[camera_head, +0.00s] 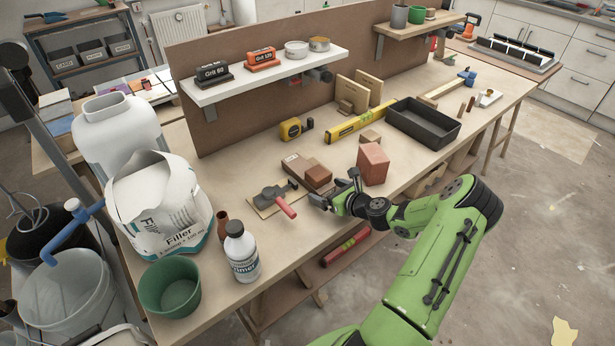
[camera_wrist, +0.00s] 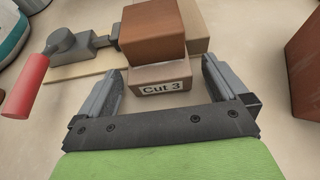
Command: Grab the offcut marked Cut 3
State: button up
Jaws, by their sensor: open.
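The offcut marked Cut 3 (camera_wrist: 150,76) is a light brown block with a white label on its near face, in the middle of the wrist view. A darker reddish-brown block (camera_wrist: 152,30) rests on top of it and hides most of its upper side. My gripper (camera_wrist: 162,72) is open and empty, with one finger to the left and one to the right of the labelled offcut. I cannot tell whether either finger touches it. In the head view my gripper (camera_head: 332,196) is low over the bench, close to the reddish-brown block (camera_head: 318,174).
A tool with a red handle (camera_head: 284,205) lies left of the blocks on a thin board. A larger red block (camera_head: 373,163) stands to the right. A yellow tape measure (camera_head: 292,129), a yellow level (camera_head: 356,124) and a black tray (camera_head: 423,122) are behind.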

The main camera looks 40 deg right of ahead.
jog(key=shift+r, duration=0.1)
jog(key=c, duration=1.3)
